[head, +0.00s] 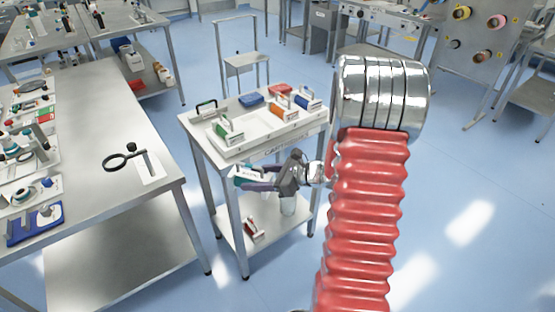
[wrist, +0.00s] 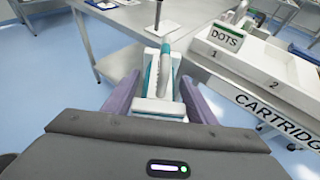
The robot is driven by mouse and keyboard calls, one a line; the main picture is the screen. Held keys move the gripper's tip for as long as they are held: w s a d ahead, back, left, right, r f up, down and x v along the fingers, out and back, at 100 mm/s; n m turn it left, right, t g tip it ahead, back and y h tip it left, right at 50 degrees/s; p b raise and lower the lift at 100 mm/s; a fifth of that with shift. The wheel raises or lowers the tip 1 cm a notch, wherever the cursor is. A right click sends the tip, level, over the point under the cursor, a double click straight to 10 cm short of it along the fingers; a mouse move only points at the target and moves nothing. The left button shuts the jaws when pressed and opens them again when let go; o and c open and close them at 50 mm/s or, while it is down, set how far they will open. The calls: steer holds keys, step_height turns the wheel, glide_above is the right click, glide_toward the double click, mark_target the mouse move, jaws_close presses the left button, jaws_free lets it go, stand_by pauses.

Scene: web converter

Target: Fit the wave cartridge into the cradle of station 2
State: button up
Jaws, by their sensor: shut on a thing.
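My gripper (head: 258,183) is shut on a teal-and-white cartridge (head: 243,175) with a handle, held beside the front left of the cartridge cart. In the wrist view the cartridge (wrist: 152,86) sits between the two purple fingers of my gripper (wrist: 160,100). Its handle points away from me. I cannot read a label on it, so I cannot confirm that it is the wave cartridge. I cannot make out a cradle marked station 2 in either view.
The cartridge cart (head: 240,148) holds several coloured cartridges; slots 1 and 2 and a DOTS sign (wrist: 226,38) show in the wrist view. A steel table (head: 85,145) with a magnifier (head: 118,161) stands left. Blue floor is open at right. Machines stand behind.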

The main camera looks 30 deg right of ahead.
steer(key=a+f+n+g+y, duration=0.2)
steer(key=a+f+n+y, duration=0.1)
steer(key=a+f, duration=0.9)
steer(key=a, duration=0.4)
steer(key=shift+s+a+f+n+g, duration=0.3)
steer(key=shift+a+f+g, duration=0.05)
steer(key=shift+f+g, duration=0.05)
steer(key=shift+d, duration=0.15)
